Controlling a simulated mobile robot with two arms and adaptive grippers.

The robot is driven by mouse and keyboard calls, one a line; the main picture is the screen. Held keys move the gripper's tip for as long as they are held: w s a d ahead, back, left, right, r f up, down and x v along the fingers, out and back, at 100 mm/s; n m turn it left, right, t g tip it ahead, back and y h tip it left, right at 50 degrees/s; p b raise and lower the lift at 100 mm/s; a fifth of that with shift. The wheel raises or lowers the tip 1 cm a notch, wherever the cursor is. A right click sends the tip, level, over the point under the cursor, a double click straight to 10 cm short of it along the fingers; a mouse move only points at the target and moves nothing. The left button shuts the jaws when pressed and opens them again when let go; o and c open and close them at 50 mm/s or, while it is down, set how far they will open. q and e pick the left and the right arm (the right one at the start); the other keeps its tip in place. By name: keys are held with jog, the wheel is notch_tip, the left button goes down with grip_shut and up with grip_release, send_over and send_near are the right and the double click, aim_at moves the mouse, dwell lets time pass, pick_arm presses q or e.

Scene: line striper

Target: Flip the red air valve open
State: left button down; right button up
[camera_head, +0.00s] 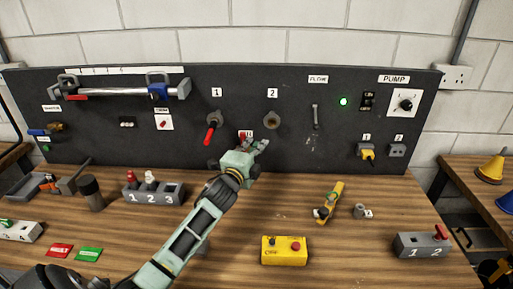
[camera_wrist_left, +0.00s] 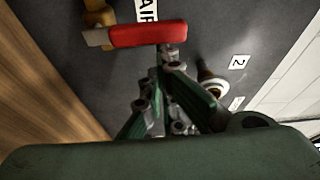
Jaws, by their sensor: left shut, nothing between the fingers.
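The red air valve handle (camera_wrist_left: 148,34) shows large in the left wrist view, lying crosswise beside the AIR label (camera_wrist_left: 147,9). Its brass body (camera_wrist_left: 98,28) is at the handle's left end. In the head view only a bit of red (camera_head: 242,135) shows behind my left gripper (camera_head: 264,145), which hides most of the valve. My left gripper, also in the left wrist view (camera_wrist_left: 171,62), is shut and empty. Its fingertips are right at the handle's edge; I cannot tell if they touch. My right gripper is not in view.
The black panel (camera_head: 300,158) carries port 1 with a red lever (camera_head: 210,134) left of the gripper and port 2 (camera_head: 271,120) just above right. A yellow button box (camera_head: 284,252) and a yellow tool (camera_head: 331,200) lie on the wooden bench (camera_head: 375,245).

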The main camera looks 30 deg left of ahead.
aim_at(243, 138)
pick_arm(q)
jog(key=shift+a, duration=0.1)
jog(key=a+n+b, duration=0.1)
jog(key=n, duration=0.1)
jog(key=s+a+n+t+y+b, duration=0.1)
jog(key=n+b, duration=0.1)
jog(key=n, duration=0.1)
jog(key=s+a+n+y+b, duration=0.1)
jog(key=a+n+b, duration=0.1)
jog(key=shift+s+r+n+t, duration=0.2)
jog(key=shift+r+n+t, duration=0.1)
jog(key=shift+n, duration=0.1)
jog(key=shift+s+a+f+n+y+b, duration=0.25)
jog(key=shift+a+n+y+b, duration=0.25)
jog(key=shift+n, duration=0.75)
jog(key=shift+s+a+f+n+y+b, duration=0.1)
jog(key=shift+s+a+n+y+b, duration=0.35)
jog(key=shift+n, duration=0.75)
jog(key=shift+s+a+f+n+y+b, duration=0.25)
jog(key=shift+a+n+y+b, duration=0.25)
jog(key=shift+n, duration=0.75)
jog(key=shift+y, duration=0.25)
